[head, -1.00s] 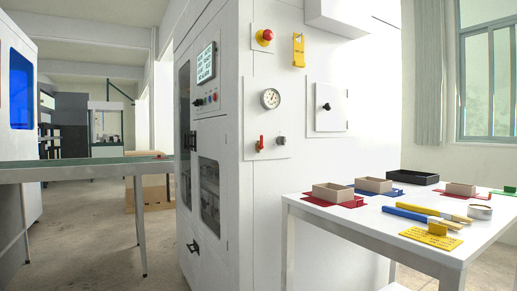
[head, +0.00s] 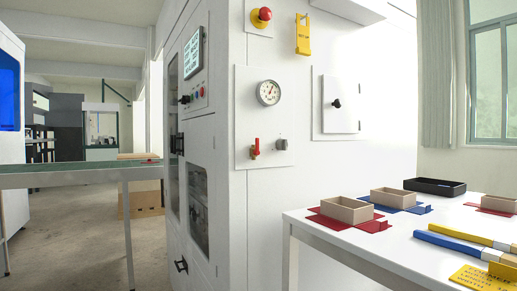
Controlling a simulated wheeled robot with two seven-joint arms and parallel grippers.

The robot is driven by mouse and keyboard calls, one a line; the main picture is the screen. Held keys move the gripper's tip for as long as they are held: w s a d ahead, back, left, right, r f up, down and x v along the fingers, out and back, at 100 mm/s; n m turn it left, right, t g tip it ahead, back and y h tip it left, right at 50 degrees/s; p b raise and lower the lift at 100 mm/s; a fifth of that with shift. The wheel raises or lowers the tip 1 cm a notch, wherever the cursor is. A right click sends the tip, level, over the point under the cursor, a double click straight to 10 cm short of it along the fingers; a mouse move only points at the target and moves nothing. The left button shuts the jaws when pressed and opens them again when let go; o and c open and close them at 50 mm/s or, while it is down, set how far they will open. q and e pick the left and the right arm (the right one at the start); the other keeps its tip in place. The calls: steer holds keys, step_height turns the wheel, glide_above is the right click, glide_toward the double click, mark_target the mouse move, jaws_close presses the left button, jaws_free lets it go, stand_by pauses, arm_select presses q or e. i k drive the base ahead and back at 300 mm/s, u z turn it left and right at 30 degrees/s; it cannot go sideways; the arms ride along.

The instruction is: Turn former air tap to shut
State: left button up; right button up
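The air tap (head: 255,148) is a small valve with a red lever, low on a white plate (head: 242,120) on the side of the white box former (head: 375,150). Its red lever stands roughly upright. A round pressure gauge (head: 268,92) is above it on the same plate, and a grey knob (head: 281,144) is just right of it. Neither of my grippers shows in the head view.
A white table (head: 400,246) stands at the right, close to the machine, with small boxes (head: 346,209), a black tray (head: 435,187), blue and yellow tools (head: 460,246) and a yellow tag (head: 484,278). A conveyor (head: 80,175) is at the left. Floor (head: 75,240) between conveyor and machine is clear.

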mark_target(256, 152)
steer(key=k, duration=0.55)
steer(key=u, duration=0.45)
steer(key=i, duration=1.05)
steer(key=u, duration=0.4)
